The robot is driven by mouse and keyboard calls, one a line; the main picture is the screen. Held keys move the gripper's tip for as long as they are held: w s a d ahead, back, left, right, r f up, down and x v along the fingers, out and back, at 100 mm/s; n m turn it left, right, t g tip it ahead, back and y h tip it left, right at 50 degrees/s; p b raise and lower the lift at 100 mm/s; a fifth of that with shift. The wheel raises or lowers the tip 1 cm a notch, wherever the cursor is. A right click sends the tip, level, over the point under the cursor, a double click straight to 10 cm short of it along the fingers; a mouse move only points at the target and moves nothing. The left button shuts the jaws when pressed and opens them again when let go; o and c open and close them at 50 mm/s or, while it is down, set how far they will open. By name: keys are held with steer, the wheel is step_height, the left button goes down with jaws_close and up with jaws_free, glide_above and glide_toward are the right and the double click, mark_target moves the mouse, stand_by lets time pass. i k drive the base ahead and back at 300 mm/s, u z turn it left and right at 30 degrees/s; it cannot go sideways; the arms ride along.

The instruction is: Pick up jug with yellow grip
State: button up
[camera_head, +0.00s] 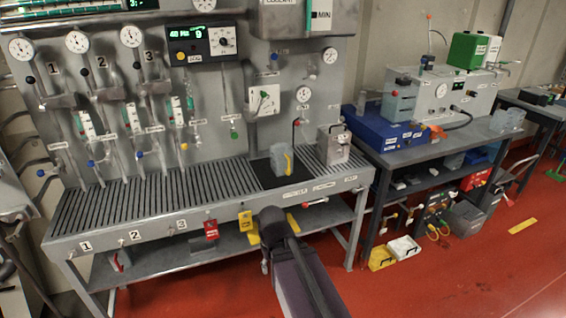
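The jug with the yellow grip (281,160) is a small translucent grey-blue jug. It stands upright on a black mat (262,176) on the bench top, with its yellow grip on the right side. My gripper (271,217) is at the end of my dark arm, in front of the bench's front edge. In the picture it is below the jug and apart from it.
A grey metal container (334,147) stands right of the jug. A slatted grate (150,200) covers the bench top to the left. Red (211,229) and yellow (246,221) tags hang at the front edge. A gauge panel (130,90) rises behind.

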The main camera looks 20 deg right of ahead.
mark_target(281, 156)
steer(key=i, duration=0.95)
